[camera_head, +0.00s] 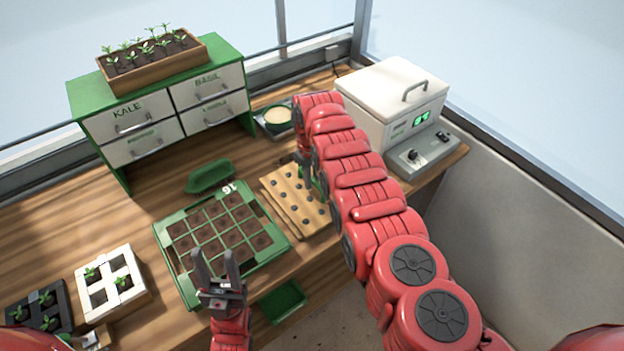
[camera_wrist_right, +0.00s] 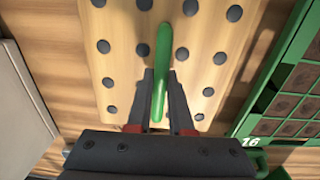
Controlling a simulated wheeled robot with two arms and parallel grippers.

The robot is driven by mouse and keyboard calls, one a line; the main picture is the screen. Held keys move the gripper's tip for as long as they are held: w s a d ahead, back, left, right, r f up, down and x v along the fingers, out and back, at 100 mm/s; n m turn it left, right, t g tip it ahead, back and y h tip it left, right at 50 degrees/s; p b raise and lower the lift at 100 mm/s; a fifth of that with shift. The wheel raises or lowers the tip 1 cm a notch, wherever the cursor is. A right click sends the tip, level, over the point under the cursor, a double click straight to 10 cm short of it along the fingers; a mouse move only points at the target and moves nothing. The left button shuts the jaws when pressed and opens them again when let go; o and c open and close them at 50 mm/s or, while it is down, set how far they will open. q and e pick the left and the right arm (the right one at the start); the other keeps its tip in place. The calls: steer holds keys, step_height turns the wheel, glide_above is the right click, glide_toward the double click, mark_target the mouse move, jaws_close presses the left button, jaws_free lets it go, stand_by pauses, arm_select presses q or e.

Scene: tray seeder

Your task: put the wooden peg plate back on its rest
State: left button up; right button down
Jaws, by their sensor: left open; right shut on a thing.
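The wooden peg plate (camera_head: 287,198) is a pale board with rows of dark round pegs, right of the green tray in the head view. It fills much of the right wrist view (camera_wrist_right: 120,60), with a green bar handle (camera_wrist_right: 163,50) along its middle. My right gripper (camera_wrist_right: 160,78) is shut on this handle; in the head view my right arm hides part of the plate. I cannot tell whether the plate touches the surface below, and its rest is not clearly distinguishable. My left gripper (camera_head: 217,258) is open and empty over the near part of the green tray.
The green cell tray (camera_head: 168,240) holds soil squares and is marked 16. A white lidded machine (camera_head: 392,95) stands back right, a drawer cabinet (camera_head: 130,128) back left. A white seedling tray (camera_head: 108,280) is front left.

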steer(key=shift+f+b, duration=0.4)
steer(key=c, duration=0.8)
jaws_free()
steer(key=shift+r, duration=0.1)
steer(key=shift+r+p, duration=0.3)
steer(key=shift+p, duration=0.1)
step_height(320, 180, up, 4)
steer(key=shift+a+f+p, duration=0.1)
steer(key=shift+f+p, duration=0.05)
steer(key=shift+p, duration=0.7)
steer(key=shift+s+r+b, duration=0.1)
steer(key=shift+r+b, duration=1.35)
steer(key=shift+r, duration=2.7)
